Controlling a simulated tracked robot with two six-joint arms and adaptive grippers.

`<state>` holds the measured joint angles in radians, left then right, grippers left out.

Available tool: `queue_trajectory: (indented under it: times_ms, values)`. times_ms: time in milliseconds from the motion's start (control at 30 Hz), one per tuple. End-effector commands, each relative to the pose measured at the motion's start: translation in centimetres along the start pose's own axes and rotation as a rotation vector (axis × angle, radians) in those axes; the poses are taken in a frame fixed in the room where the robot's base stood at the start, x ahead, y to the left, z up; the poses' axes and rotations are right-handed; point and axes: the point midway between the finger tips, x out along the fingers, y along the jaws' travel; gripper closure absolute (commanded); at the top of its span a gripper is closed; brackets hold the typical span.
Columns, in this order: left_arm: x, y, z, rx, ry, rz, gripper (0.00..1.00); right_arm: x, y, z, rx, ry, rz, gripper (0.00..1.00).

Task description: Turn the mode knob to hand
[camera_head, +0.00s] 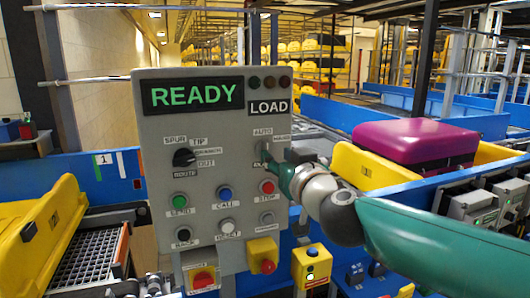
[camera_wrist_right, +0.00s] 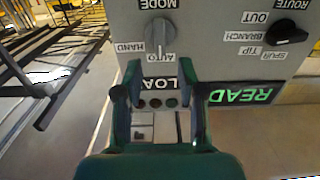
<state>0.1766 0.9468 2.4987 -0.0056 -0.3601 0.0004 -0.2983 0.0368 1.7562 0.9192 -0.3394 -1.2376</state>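The mode knob (camera_wrist_right: 160,32) is a grey rotary knob on the grey control panel (camera_head: 155,110). In the right wrist view, which is upside down, its white pointer mark lies toward the AUTO label; the HAND label (camera_wrist_right: 129,47) is off to one side. In the head view the knob (camera_head: 263,147) shows only partly beside my gripper. My right gripper (camera_wrist_right: 161,75) is open and empty, its two green fingers spread in front of the panel, with the knob beyond their tips. It also shows in the head view (camera_head: 274,157). My left gripper is not in view.
A black route knob (camera_head: 184,157) sits left of the mode knob, with several push buttons below. The display (camera_head: 193,95) reads READY, with LOAD beside it. A yellow tray (camera_head: 365,167) holding a magenta case (camera_head: 415,141) stands right, behind my arm.

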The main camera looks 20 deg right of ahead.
Motion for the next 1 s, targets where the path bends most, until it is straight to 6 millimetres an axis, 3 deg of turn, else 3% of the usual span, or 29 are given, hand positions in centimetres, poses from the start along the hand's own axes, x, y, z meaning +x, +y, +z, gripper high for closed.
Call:
queue_trajectory:
  times_ms: [100, 300, 733, 1000]
  values:
    - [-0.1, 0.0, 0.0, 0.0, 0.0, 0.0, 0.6, 2.5, 0.0, 0.1, -0.001, -0.002, 0.001, 0.6]
    - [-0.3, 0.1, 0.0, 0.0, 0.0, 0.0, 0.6, 5.0, -0.1, 0.0, 0.0, -0.001, -0.001, 0.6]
    - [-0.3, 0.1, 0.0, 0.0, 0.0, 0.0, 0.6, 6.0, -0.1, 0.0, 0.0, 0.0, -0.001, 0.6]
    - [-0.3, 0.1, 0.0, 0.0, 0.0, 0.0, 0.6, 6.0, -0.1, 0.0, 0.0, 0.0, -0.002, 1.0]
